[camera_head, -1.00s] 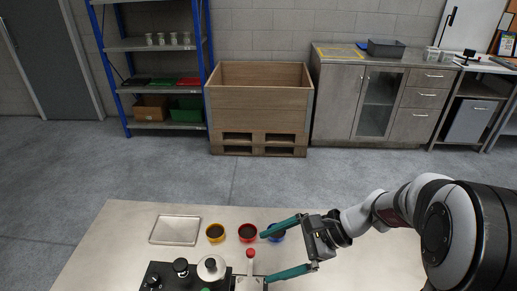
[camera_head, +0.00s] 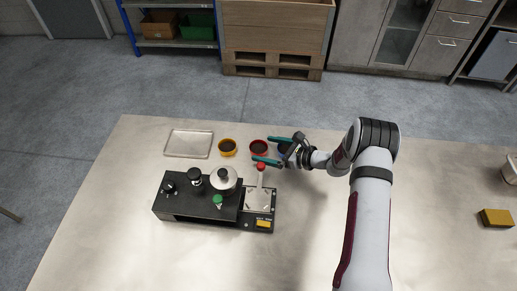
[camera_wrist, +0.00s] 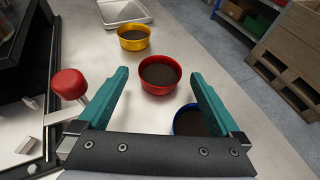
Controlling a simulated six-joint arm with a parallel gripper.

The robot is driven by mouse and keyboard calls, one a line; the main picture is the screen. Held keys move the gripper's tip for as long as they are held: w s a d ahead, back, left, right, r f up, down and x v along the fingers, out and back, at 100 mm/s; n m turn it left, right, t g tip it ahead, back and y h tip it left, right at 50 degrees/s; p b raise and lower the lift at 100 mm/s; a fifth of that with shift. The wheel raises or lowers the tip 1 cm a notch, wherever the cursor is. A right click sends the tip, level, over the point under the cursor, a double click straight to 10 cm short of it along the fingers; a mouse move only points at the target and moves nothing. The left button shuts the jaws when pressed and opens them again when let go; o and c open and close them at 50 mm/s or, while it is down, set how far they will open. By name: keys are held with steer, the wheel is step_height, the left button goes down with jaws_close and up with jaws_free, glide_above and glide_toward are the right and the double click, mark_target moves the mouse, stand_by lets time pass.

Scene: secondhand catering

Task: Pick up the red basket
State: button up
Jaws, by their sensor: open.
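The red basket (camera_head: 258,146) is a small round red cup with dark brown contents, upright on the metal table between a yellow one and a blue one. In the wrist view the red basket (camera_wrist: 161,90) lies just ahead, centred between my fingertips. My gripper (camera_head: 263,150) is open, with green fingers pointing left towards the basket. The wrist view shows my gripper (camera_wrist: 160,74) empty, with a gap on each side of the basket. I cannot tell how high the fingertips are above the table.
The yellow basket (camera_head: 228,147) stands left; the blue basket (camera_wrist: 188,122) is close by my right finger, partly hidden. A red-knobbed lever (camera_wrist: 68,84) on the black machine (camera_head: 190,205) is near my left finger. A metal tray (camera_head: 189,143) lies at the back left.

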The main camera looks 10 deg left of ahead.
steer(key=shift+x, duration=1.15)
steer(key=c, duration=1.4)
steer(key=shift+o, duration=0.2)
steer(key=shift+r, duration=0.15)
